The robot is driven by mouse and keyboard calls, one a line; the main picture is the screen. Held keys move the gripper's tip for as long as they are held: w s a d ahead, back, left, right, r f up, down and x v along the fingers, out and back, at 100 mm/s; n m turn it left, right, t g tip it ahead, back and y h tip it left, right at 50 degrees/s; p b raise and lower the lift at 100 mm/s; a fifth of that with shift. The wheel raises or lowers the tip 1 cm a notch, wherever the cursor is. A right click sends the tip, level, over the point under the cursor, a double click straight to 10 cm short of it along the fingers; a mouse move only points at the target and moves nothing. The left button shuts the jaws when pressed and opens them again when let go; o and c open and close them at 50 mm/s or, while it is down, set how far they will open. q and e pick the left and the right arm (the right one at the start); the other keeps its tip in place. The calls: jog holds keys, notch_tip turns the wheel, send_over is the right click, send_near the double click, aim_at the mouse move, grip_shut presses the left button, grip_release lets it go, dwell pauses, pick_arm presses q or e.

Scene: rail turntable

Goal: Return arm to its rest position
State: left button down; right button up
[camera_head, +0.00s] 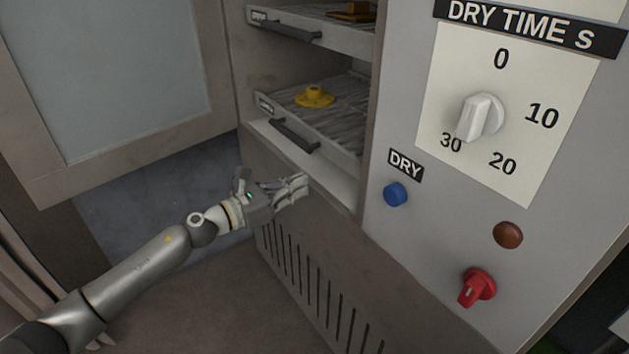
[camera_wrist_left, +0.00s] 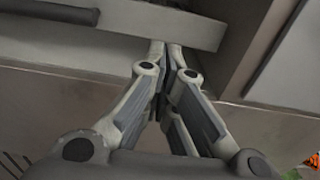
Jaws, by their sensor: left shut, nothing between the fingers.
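My left gripper (camera_head: 303,187) is in front of the open cabinet, just below the lower drawer's handle. In the left wrist view its two fingers (camera_wrist_left: 168,50) meet at the tips, with nothing between them. The left arm comes in from the lower left and reaches forward. My right gripper does not show in either view.
The cabinet's lower shelf (camera_head: 345,140) holds a yellow part (camera_head: 315,96); the upper shelf (camera_head: 335,35) holds a brown one (camera_head: 350,10). An open door (camera_head: 20,120) stands at left. The control panel has a white dial (camera_head: 481,117), blue button (camera_head: 396,194) and red knob (camera_head: 477,287).

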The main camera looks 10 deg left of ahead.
pick_arm(q)
jog(key=s+a+f+n+y, duration=0.2)
jog(key=s+f+n+y, duration=0.15)
jog(key=f+n, duration=0.4)
jog(key=s+a+f+n+y, duration=0.25)
jog(key=f+n+y, duration=0.2)
jog(key=n, duration=0.65)
jog(key=s+a+f+n+y, duration=0.2)
jog(key=s+f+n+y, duration=0.25)
jog(key=n, duration=0.55)
jog(key=s+d+f+n+g+p, duration=0.2)
jog(key=s+f+n+g+p, duration=0.4)
jog(key=s+f, duration=0.85)
jog(key=s+d+f+n+g+p, duration=0.3)
jog(key=s+f+n+g+p, duration=0.4)
jog(key=s+f, duration=0.75)
jog(key=s+a+p, duration=0.3)
jog(key=s+p, duration=0.3)
jog(key=s, duration=1)
jog(key=shift+r+h, duration=0.15)
jog(key=shift+h, duration=0.2)
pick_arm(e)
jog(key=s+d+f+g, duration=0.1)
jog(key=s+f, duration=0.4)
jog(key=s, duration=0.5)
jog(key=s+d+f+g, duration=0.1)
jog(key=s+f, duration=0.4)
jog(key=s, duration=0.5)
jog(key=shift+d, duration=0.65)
